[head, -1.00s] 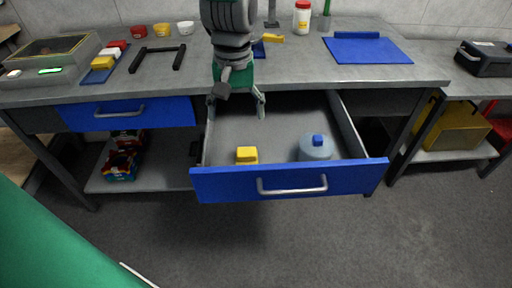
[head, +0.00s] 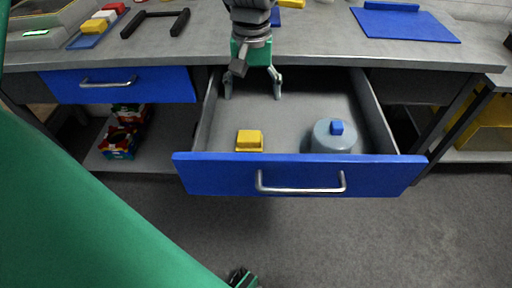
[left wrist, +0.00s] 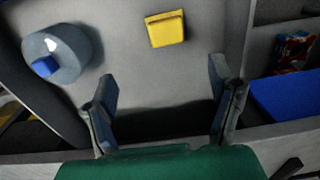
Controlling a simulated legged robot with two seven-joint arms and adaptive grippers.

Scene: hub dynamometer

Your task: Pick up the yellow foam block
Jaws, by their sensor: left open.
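The yellow foam block (head: 249,140) lies on the floor of the open drawer (head: 300,177), left of the middle and near the front panel. In the left wrist view the block (left wrist: 166,28) lies beyond the fingertips, near the top. My left gripper (head: 253,94) hangs over the back part of the drawer. It also shows in the left wrist view (left wrist: 163,85), with its fingers spread and nothing between them. It is apart from the block.
A grey-blue round container (head: 333,137) with a blue top stands right of the block in the drawer. The worktop (head: 330,48) overhangs the drawer's back. A shut blue drawer (head: 120,86) is at left. A blue tray (head: 82,40) on the worktop holds coloured blocks, one yellow.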

